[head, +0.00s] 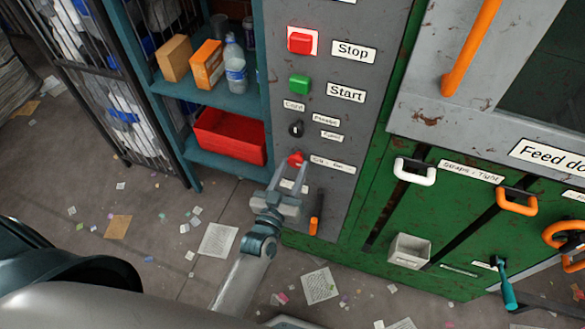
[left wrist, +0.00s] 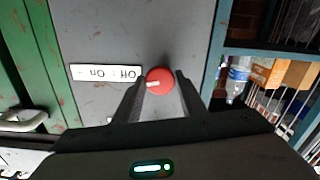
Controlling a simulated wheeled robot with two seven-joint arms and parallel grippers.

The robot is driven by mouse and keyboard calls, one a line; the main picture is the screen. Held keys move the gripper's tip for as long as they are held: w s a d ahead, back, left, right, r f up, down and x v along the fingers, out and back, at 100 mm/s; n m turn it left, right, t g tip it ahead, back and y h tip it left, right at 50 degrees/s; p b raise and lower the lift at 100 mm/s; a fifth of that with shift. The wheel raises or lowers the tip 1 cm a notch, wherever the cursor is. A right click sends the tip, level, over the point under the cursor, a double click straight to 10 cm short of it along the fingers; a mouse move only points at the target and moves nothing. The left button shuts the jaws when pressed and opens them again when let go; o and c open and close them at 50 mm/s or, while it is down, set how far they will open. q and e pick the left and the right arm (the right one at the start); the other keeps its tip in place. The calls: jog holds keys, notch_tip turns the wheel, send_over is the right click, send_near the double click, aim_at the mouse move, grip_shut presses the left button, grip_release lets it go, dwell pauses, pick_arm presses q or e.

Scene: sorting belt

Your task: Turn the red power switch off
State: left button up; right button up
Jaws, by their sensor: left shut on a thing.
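The red power switch (head: 295,159) is a round red knob low on the grey control panel (head: 345,90). In the left wrist view the knob (left wrist: 160,81) sits between my fingertips, with a pale mark on its face pointing left toward the "Off - On" label (left wrist: 105,73), which appears upside down there. My left gripper (head: 290,172) is shut on the knob, one finger on each side. In the head view the fingers cover part of the knob's lower area. My right gripper is not in view.
Above are a red Stop button (head: 300,42), a green Start button (head: 299,84) and a black selector (head: 296,128). A teal shelf (head: 235,103) with boxes, a bottle and a red bin stands left. An orange handle (head: 314,226) is below right. Paper scraps litter the floor.

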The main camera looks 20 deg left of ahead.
pick_arm(q)
jog(key=shift+r+n, duration=0.1)
jog(key=shift+n, duration=0.7)
jog(key=shift+n+p, duration=0.3)
jog(key=shift+n, duration=0.2)
jog(key=n, duration=0.9)
jog(key=shift+d+n, duration=0.1)
jog(key=shift+n, duration=2)
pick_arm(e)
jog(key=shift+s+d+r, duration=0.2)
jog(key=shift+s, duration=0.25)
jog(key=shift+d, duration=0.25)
pick_arm(q)
jog(key=o, duration=1.1)
jog(key=shift+c, duration=0.2)
